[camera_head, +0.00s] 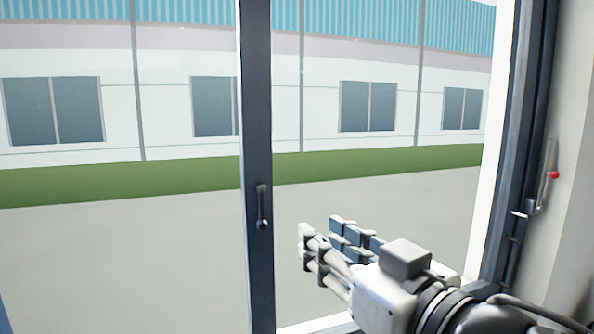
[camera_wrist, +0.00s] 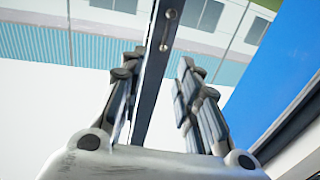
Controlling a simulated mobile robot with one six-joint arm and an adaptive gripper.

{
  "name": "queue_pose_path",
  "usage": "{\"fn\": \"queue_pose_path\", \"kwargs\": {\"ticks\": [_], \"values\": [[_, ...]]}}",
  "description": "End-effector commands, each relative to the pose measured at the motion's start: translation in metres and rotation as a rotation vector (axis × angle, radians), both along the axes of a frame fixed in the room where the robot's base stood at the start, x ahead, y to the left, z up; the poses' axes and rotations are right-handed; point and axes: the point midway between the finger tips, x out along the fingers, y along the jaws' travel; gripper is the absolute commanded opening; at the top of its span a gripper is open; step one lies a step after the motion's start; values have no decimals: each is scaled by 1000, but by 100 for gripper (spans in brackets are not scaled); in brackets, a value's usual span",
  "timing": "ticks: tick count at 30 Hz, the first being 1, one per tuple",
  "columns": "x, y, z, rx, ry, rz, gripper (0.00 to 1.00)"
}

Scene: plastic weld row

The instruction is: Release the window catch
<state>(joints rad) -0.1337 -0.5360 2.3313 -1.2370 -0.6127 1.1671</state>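A small dark handle (camera_head: 262,207) sits on the dark upright bar of the window (camera_head: 256,120), its lever hanging down. In the wrist view the bar (camera_wrist: 150,100) runs between my fingers, and a small fitting on it, probably the handle (camera_wrist: 167,30), lies beyond the fingertips. My gripper (camera_head: 319,231) is open and empty, to the right of the handle and a little lower in the head view. I see no contact.
The dark right window frame (camera_head: 510,150) and pale wall (camera_head: 572,240) stand close to my arm. A small metal bracket (camera_head: 522,212) sticks out near the red-knobbed lever. Beyond the window are paving, grass and a white building (camera_head: 350,65).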

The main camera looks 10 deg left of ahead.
Motion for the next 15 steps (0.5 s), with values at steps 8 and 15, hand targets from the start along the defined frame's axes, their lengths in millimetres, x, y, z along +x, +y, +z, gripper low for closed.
{"fn": "queue_pose_path", "kwargs": {"ticks": [8,15], "values": [[9,22,3,2,6,45,30],[46,57,1,2,7,45,30]]}}
